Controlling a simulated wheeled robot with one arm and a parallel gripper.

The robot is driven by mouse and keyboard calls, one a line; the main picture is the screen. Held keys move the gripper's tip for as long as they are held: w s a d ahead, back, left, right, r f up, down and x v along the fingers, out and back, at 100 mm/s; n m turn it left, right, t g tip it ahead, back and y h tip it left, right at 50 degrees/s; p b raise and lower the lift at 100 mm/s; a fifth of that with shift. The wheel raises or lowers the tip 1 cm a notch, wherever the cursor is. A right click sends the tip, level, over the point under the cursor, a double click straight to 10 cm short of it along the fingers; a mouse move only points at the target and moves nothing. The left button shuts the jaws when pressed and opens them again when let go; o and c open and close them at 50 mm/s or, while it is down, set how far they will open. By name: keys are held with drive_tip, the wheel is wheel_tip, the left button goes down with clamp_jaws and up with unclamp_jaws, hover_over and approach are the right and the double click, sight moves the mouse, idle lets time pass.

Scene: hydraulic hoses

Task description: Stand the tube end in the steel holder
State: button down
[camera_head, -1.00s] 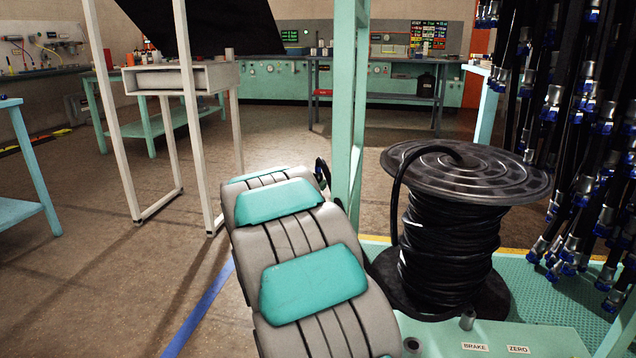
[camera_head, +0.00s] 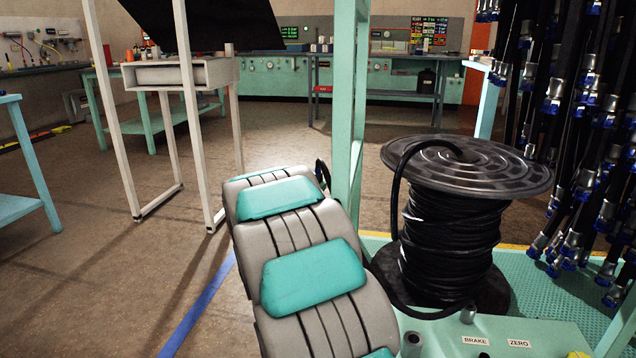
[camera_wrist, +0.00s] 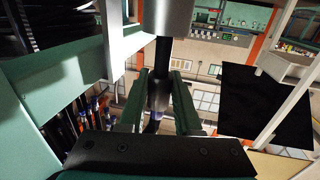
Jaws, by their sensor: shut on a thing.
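In the wrist view my gripper (camera_wrist: 160,88) has its two green fingers closed on a black tube (camera_wrist: 163,55). A bright steel cylinder (camera_wrist: 167,14) is in line with the tube at the top edge; I cannot tell whether it is the tube's fitting. In the head view my grey and teal arm reaches away from me and hides most of its far end. Two small upright steel cups stand on the green machine top, one near my arm (camera_head: 413,344) and one farther right (camera_head: 467,314); I cannot tell which is the holder.
A reel (camera_head: 465,170) wound with black hose stands right of my arm, beside a green post (camera_head: 350,100). Many hoses with blue-capped ends (camera_head: 575,150) hang at the right. A white frame stand (camera_head: 180,75) is at the left. Open floor lies left of the blue line.

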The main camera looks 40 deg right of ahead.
drive_tip(key=shift+f+b, duration=0.8)
drive_tip(key=shift+f, duration=1.05)
drive_tip(key=c, duration=0.5)
unclamp_jaws()
drive_tip(key=shift+v, duration=3.9)
drive_tip(key=shift+r, duration=0.1)
